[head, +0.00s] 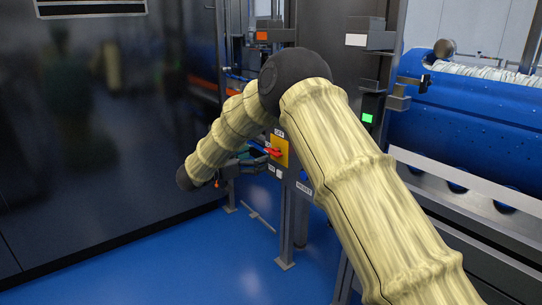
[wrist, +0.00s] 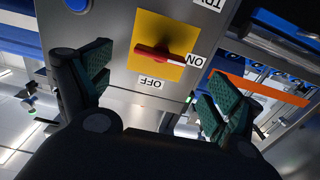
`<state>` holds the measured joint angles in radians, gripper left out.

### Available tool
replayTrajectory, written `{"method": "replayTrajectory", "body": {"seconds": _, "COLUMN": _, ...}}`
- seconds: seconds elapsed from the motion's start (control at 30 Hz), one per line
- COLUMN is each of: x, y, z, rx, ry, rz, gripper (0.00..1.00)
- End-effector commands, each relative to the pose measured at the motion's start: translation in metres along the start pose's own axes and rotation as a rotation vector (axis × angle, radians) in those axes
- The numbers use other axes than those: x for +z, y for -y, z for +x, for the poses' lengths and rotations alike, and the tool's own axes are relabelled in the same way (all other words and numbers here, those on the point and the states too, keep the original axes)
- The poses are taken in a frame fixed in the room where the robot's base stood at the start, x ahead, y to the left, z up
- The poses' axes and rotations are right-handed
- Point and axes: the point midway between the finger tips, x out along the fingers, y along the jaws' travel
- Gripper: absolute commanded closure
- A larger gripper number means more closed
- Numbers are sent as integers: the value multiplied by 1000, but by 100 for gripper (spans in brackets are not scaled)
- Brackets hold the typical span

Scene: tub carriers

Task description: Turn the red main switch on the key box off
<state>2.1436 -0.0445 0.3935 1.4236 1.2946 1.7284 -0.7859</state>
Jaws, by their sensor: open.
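The red main switch (wrist: 166,55) is a bar handle on a yellow plate (wrist: 175,31) on the grey key box (wrist: 119,52). In the wrist view its handle lies nearly crosswise, one end toward the ON label (wrist: 196,61); the OFF label (wrist: 152,82) is below it. The red switch (head: 273,152) and yellow plate (head: 283,157) also show in the head view, beside my arm. My gripper (wrist: 160,62) is open and empty, its dark green finger pads on either side of the switch in the picture, apart from it. The head view shows my gripper (head: 250,158) partly, just left of the plate.
A blue button (wrist: 78,5) is on the box near the switch. A large dark glossy panel (head: 90,130) stands at left. A blue tub machine (head: 465,115) and metal rail stand at right. The blue floor (head: 190,260) is clear in front.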

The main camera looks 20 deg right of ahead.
Motion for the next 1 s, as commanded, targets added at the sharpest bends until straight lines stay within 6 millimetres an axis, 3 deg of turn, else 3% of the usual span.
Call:
{"method": "replayTrajectory", "body": {"seconds": 0.2, "x": 2, "y": 0, "z": 37, "rx": 1, "ry": 1, "rz": 1, "gripper": 9}}
{"method": "replayTrajectory", "body": {"seconds": 0.4, "x": 2, "y": -1, "z": 60, "rx": 1, "ry": 0, "rz": 0, "gripper": 9}}
{"method": "replayTrajectory", "body": {"seconds": 0.87, "x": 0, "y": 0, "z": 71, "rx": -1, "ry": 0, "rz": 0, "gripper": 9}}
{"method": "replayTrajectory", "body": {"seconds": 1.0, "x": 0, "y": 0, "z": 70, "rx": -1, "ry": 0, "rz": 0, "gripper": 30}}
